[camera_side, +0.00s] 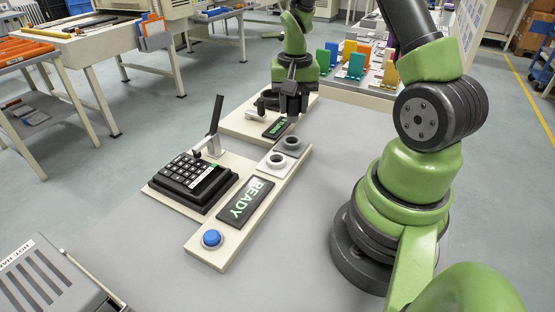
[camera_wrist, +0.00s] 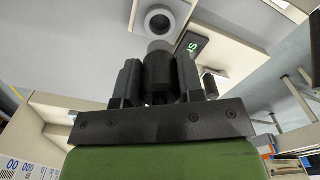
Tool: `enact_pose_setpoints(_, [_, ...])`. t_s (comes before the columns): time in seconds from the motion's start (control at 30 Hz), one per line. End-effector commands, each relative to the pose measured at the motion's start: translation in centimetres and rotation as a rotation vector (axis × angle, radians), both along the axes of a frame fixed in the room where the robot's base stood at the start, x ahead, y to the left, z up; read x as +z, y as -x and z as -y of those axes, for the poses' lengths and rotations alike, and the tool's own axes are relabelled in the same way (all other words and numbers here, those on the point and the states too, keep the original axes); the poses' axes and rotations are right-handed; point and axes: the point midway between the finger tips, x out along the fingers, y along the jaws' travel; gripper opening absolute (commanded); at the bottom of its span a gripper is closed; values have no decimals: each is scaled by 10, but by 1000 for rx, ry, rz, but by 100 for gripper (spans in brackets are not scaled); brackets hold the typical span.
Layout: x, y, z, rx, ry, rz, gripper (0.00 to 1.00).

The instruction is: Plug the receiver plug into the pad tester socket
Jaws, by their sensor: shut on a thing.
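My gripper (camera_side: 291,103) is shut on the receiver plug, above the far end of the tester strip. In the wrist view the plug (camera_wrist: 158,72) is a dark cylinder with a grey tip, between the two black fingers. A round grey socket ring (camera_wrist: 160,19) with a dark hole lies just beyond the tip, which appears apart from it. In the side view two sockets stand on the strip: a pale ring (camera_side: 277,161) and a greyer ring (camera_side: 292,144). I cannot tell which is the pad tester's. The keypad (camera_side: 191,176) sits on a beige base left of the strip.
A raised black lever (camera_side: 215,120) stands behind the keypad. The strip carries a READY display (camera_side: 245,201) and a blue button (camera_side: 212,238). A second display (camera_side: 275,128) lies below my gripper. A grey vented box (camera_side: 45,285) is at front left. The grey table (camera_side: 285,250) in front is clear.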

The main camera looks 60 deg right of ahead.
Motion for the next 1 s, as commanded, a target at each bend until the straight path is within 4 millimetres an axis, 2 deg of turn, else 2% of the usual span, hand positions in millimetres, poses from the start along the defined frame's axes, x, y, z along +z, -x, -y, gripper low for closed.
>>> enact_pose_setpoints(0.37, [0,0,-1,4,0,0,0])
enact_pose_setpoints(0.47, [1,-2,-13,80,0,0,0])
enact_pose_setpoints(0.7, [5,-2,-69,449,0,0,0])
enact_pose_setpoints(0.8, [5,0,-78,518,0,0,0])
enact_pose_setpoints(1.0, [5,0,-78,526,0,0,0])
